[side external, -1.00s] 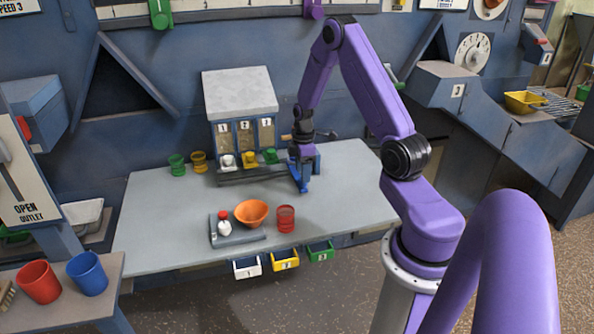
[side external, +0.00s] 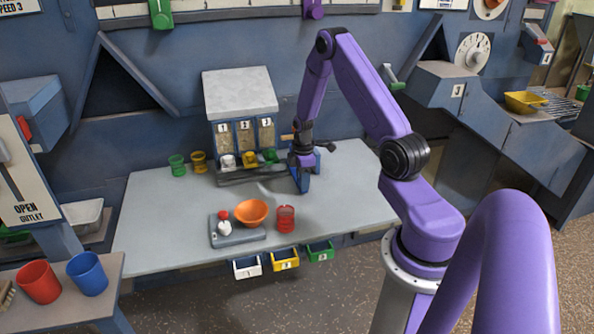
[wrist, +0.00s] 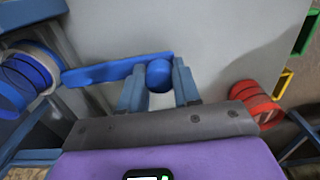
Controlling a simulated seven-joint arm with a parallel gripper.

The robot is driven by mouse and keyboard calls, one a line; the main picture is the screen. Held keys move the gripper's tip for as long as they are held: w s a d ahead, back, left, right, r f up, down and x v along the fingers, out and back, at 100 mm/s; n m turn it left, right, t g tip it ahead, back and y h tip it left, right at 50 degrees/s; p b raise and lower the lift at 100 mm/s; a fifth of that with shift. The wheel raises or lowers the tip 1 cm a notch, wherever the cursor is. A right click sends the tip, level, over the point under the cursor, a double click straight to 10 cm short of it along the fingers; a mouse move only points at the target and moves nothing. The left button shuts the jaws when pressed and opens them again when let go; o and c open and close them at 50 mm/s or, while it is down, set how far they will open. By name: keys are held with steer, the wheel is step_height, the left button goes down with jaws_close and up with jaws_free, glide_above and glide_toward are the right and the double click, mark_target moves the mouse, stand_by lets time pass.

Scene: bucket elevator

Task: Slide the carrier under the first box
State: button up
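The boxes 1 (side external: 222,136), 2 (side external: 244,133) and 3 (side external: 266,130) stand side by side under a grey lid at the back of the table. A dark rail (side external: 238,180) runs in front of them. At its right end, a blue cup-like part (wrist: 30,75), probably on the carrier, shows in the wrist view. A blue bar (wrist: 100,72) leads from beside it to a round blue knob (wrist: 158,76). My gripper (side external: 303,188) is low at the rail's right end. In the wrist view its fingers (wrist: 158,90) close in on both sides of the knob and appear to touch it.
Green and yellow cups (side external: 198,162) stand left of the rail. An orange bowl (side external: 251,212), a scale (side external: 236,236) and a red jar (side external: 286,219) stand in front. The table's right part is clear.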

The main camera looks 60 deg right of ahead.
steer(key=shift+w+a, duration=6.35)
steer(key=shift+w, duration=0.05)
steer(key=o, duration=0.8)
step_height(320, 180, up, 12)
